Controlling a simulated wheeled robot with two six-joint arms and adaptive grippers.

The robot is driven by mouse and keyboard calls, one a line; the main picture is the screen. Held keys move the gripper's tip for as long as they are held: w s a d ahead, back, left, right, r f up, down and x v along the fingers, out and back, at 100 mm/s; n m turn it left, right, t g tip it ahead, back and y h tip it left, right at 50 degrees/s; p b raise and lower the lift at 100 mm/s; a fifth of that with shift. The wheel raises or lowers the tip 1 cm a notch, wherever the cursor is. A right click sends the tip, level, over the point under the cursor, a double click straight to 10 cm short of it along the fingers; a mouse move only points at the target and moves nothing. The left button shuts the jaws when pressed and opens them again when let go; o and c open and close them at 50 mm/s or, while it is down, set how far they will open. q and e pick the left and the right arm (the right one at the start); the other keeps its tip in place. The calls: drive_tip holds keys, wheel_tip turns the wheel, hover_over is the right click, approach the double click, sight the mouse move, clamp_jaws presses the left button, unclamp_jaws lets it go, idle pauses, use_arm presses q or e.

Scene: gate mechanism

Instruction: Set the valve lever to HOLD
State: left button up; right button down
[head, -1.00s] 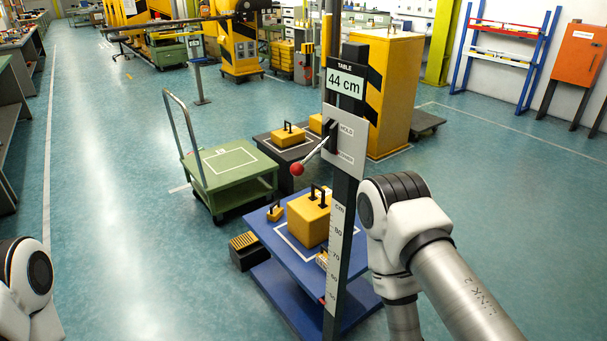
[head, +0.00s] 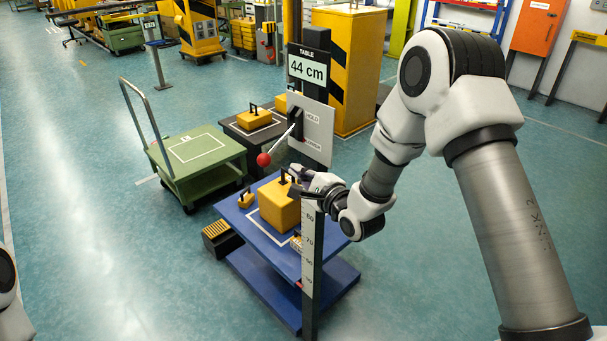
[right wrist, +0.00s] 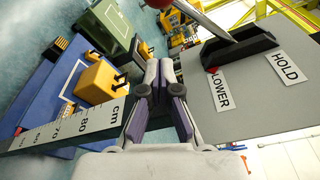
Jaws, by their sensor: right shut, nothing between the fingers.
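The valve lever is a metal rod with a red ball knob (head: 263,159), mounted on a grey plate (head: 317,128) on the dark post. Its rod slopes down and left, away from the HOLD label at the top. LOWER is marked below. In the right wrist view, the rod (right wrist: 212,22) meets a black slot piece (right wrist: 235,48) beside both labels; the knob is cut by the top edge. My right gripper (head: 294,172) is shut and empty, below the plate and to the right of the knob, apart from the lever. Its closed fingers (right wrist: 165,68) show in the wrist view. My left gripper is out of view.
The post bears a "44 cm" table sign (head: 307,69) and a cm scale (head: 308,250). A blue lift table (head: 240,222) with a yellow block (head: 279,205) stands below my gripper. A green cart (head: 195,150) stands left. Floor further left is clear.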

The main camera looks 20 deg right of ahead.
sight(276, 146)
drive_tip(key=w+a+p, duration=0.1)
drive_tip(key=a, duration=0.1)
drive_tip(key=w+a+r+p, duration=0.1)
drive_tip(key=w+a, duration=0.1)
drive_tip(key=shift+a+r, duration=0.1)
drive_tip(key=shift+r, duration=0.1)
drive_tip(key=shift+w, duration=0.1)
idle(0.3)
